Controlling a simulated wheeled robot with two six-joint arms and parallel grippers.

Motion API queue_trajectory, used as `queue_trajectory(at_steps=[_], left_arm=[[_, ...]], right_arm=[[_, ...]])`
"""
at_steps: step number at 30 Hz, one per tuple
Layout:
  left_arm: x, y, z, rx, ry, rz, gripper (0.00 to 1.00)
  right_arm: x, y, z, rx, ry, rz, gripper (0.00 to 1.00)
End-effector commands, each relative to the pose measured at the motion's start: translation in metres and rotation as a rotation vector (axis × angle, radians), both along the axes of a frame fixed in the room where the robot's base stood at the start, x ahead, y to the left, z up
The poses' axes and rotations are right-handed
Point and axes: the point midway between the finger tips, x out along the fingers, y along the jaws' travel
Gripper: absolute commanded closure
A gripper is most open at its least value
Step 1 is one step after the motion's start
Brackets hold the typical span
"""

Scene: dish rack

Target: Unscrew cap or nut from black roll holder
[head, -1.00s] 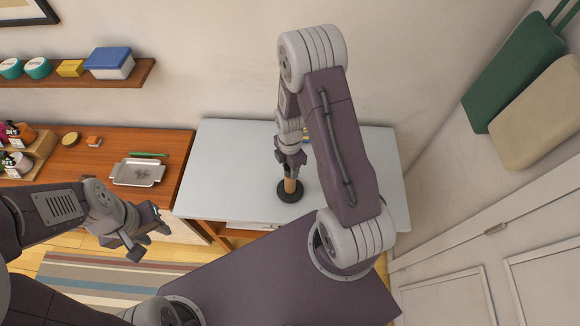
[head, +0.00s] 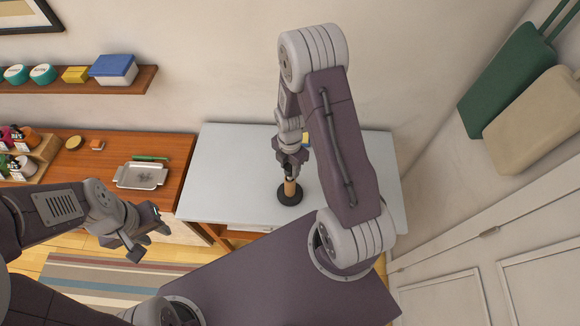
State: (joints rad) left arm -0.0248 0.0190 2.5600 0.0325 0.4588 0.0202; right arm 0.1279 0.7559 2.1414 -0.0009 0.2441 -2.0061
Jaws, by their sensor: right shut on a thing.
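The black roll holder (head: 289,196) stands upright on the light grey table, its round black base showing. A tan roll or post (head: 290,187) rises from the base. My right gripper (head: 290,174) is at the top of the holder and shut on its top part, which I take to be the cap or nut. The fingers and arm hide most of that top part. My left gripper (head: 140,242) hangs at the left, in front of the wooden counter, away from the holder. Its fingers look apart and nothing shows between them.
The grey table (head: 235,170) is mostly clear left of the holder. A small yellow and blue thing (head: 306,139) is partly hidden behind my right arm. A metal tray (head: 141,176) lies on the wooden counter (head: 105,150) at left. A wall shelf (head: 75,84) holds tubs and boxes.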

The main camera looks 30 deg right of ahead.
Motion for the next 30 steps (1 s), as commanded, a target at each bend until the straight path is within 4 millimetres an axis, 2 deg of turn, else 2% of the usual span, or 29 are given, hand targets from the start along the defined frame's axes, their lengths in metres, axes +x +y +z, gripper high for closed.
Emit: queue_trajectory(at_steps=[5,16,27,30], left_arm=[[0.000,0.000,0.009,0.000,0.000,0.000,0.64],[0.000,0.000,0.012,0.000,0.000,0.000,0.64],[0.000,0.000,0.050,0.000,0.000,0.000,0.64],[0.000,0.000,0.053,0.000,0.000,0.000,0.64]], right_arm=[[0.000,0.000,0.011,0.000,0.000,0.000,1.00],[0.000,0.000,0.014,0.000,0.000,0.000,1.00],[0.000,0.000,0.059,0.000,0.000,0.000,1.00],[0.000,0.000,0.063,0.000,0.000,0.000,1.00]])
